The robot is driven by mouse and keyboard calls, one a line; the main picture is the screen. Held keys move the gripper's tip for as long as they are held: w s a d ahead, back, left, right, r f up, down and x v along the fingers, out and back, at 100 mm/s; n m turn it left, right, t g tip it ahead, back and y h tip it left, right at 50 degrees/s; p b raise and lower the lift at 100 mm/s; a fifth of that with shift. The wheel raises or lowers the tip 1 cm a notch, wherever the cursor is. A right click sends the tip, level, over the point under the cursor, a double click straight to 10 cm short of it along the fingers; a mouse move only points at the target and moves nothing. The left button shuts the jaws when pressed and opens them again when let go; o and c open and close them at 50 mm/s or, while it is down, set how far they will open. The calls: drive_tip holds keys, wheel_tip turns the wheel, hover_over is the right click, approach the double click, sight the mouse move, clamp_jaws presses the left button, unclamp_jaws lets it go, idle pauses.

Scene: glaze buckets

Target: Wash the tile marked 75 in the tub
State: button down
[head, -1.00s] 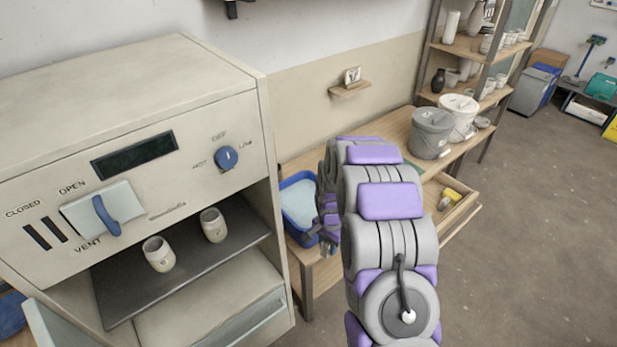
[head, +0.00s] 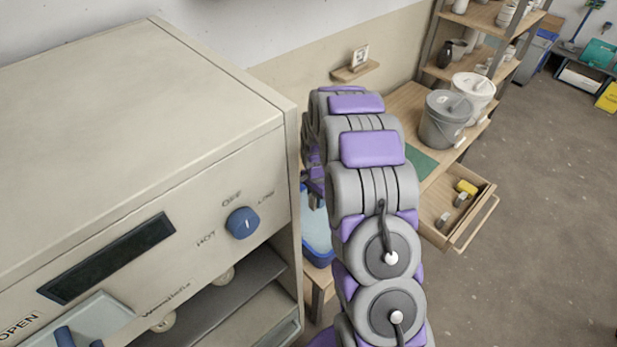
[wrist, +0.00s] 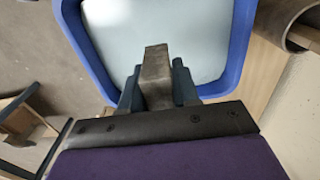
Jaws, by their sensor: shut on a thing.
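The blue tub (head: 318,246) holds pale blue water and stands on the wooden table, partly hidden by my arm and the kiln. The tub (wrist: 238,55) fills the upper middle of the wrist view. My gripper (wrist: 157,88) is shut on a grey-brown block (wrist: 156,62), whose end points over the water. No number shows on the block, and I cannot tell if it touches the water. My gripper is hidden behind my arm in the head view. A small marked tile (head: 360,56) stands on the wall shelf; its mark is too small to read.
A large kiln (head: 120,120) with a blue knob fills the left. A grey bucket (head: 445,120) and a white bucket (head: 476,92) stand on the table (head: 405,105). An open drawer (head: 437,228) with small blocks juts out at right.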

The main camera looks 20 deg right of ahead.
drive_tip(key=shift+w+a, duration=0.15)
drive_tip(key=shift+w, duration=0.15)
drive_tip(key=shift+w+f, duration=0.1)
drive_tip(key=shift+f, duration=0.05)
drive_tip(key=shift+d+f+b, duration=0.45)
drive_tip(key=shift+d+f, duration=0.5)
drive_tip(key=shift+d, duration=0.3)
wheel_tip(320, 180, down, 2)
drive_tip(key=shift+f+b, duration=0.1)
drive_tip(key=shift+b, duration=0.25)
drive_tip(key=shift+a+r, duration=0.25)
drive_tip(key=shift+a, duration=0.1)
drive_tip(key=shift+a+r, duration=0.1)
drive_tip(key=shift+a, duration=1)
drive_tip(key=shift+s+d, duration=0.2)
drive_tip(key=shift+d, duration=0.4)
drive_tip(key=shift+d+f+p, duration=0.2)
drive_tip(key=shift+f+p, duration=0.1)
drive_tip(key=shift+f, duration=0.35)
drive_tip(key=shift+a+f, duration=0.2)
drive_tip(key=shift+f, duration=1.25)
drive_tip(key=shift+a+f, duration=0.15)
drive_tip(key=shift+f, duration=1.35)
drive_tip(key=shift+a+f, duration=0.2)
drive_tip(key=shift+f, duration=1.25)
